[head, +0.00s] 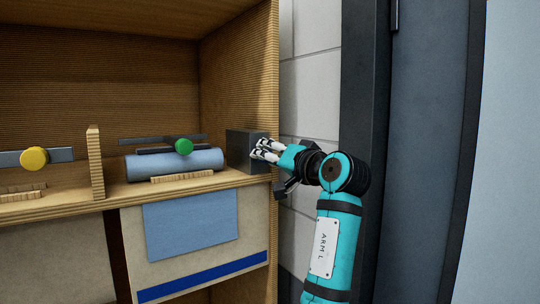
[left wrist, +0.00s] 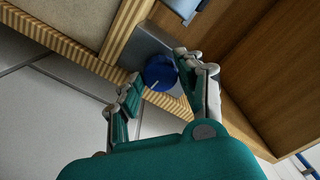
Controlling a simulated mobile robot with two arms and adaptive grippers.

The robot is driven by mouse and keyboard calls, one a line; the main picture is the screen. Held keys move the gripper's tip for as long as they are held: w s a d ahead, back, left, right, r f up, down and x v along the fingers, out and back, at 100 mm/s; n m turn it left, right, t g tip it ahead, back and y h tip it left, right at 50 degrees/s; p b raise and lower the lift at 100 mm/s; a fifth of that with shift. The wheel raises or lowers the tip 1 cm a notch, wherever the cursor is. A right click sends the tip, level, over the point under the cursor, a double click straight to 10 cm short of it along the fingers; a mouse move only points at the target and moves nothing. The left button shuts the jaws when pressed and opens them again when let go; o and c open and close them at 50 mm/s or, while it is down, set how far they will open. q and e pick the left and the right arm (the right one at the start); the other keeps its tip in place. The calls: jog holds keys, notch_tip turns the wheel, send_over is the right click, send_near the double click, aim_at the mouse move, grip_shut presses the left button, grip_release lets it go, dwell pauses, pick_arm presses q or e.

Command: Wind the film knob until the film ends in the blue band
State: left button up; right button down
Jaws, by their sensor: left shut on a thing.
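The film knob (left wrist: 160,72) is a round blue knob with a white mark, on the side of a dark grey box (head: 240,150) at the shelf's right end. My left gripper (head: 264,149) is shut on it, with fingers on either side in the left wrist view. The knob is hidden in the head view. The light blue film (head: 190,224) hangs down a beige panel below the film roll (head: 175,161). Its lower edge lies above the dark blue band (head: 205,278), with a strip of beige between them. My right gripper is out of view.
The wooden cabinet's right side wall (head: 262,80) stands close by my gripper. A green knob (head: 184,146) on a dark bar is above the roll. A yellow knob (head: 35,158) is farther left, past a wooden divider (head: 96,165).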

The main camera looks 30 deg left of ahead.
pick_arm(q)
jog(key=m, duration=0.3)
jog(key=shift+r+p, duration=0.35)
jog(key=m+p, duration=0.1)
jog(key=m, duration=0.2)
jog(key=shift+m, duration=0.3)
jog(key=m+p, duration=0.1)
jog(key=m, duration=0.2)
jog(key=shift+p, duration=0.35)
jog(key=shift+m, duration=0.7)
jog(key=shift+f, duration=0.1)
jog(key=o, duration=1.2)
jog(key=shift+w+f, duration=0.1)
jog(key=shift+f, duration=0.05)
jog(key=shift+c, duration=0.2)
